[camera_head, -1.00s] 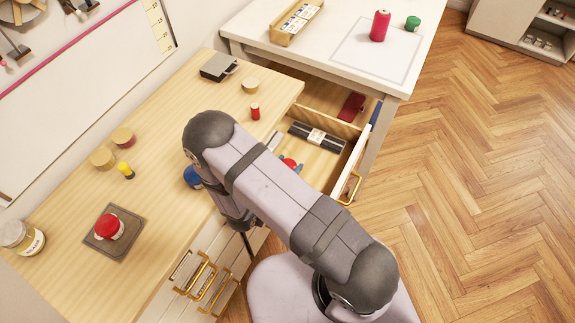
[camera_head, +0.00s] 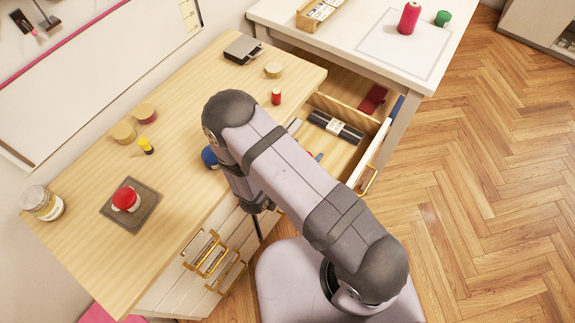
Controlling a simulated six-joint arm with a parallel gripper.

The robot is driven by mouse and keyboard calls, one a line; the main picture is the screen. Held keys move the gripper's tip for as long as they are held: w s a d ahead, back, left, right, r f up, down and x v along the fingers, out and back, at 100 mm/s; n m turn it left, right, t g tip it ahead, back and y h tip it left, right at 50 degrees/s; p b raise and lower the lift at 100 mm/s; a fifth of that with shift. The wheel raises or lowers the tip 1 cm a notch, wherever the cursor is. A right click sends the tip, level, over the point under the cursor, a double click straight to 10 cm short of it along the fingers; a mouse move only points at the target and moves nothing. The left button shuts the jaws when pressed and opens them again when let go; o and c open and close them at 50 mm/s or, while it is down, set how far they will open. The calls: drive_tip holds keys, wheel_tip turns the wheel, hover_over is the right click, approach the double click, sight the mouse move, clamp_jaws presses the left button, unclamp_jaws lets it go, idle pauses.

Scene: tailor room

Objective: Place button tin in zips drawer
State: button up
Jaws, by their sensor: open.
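The open drawer (camera_head: 349,172) with zip packs in it is under the right end of the wooden worktop. It holds a black banded zip pack (camera_head: 335,127) and a dark red pack (camera_head: 373,99). A small blue piece (camera_head: 319,157) shows in the drawer beside my arm, with a sliver of red; I cannot tell what it is. I cannot tell which thing is the button tin.
A red round object (camera_head: 126,199) sits on a grey square plate (camera_head: 146,214). A jar (camera_head: 42,203), yellow spool (camera_head: 146,146), red spool (camera_head: 276,97) and blue object (camera_head: 210,157) stand on the worktop. Closed drawers (camera_head: 190,262) are below. The white table (camera_head: 378,72) is behind.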

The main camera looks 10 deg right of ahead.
drive_tip(key=b+v, duration=0.2)
drive_tip(key=v, duration=0.9)
drive_tip(key=shift+s+a, duration=0.2)
drive_tip(key=shift+s, duration=0.05)
drive_tip(key=shift+r, duration=0.1)
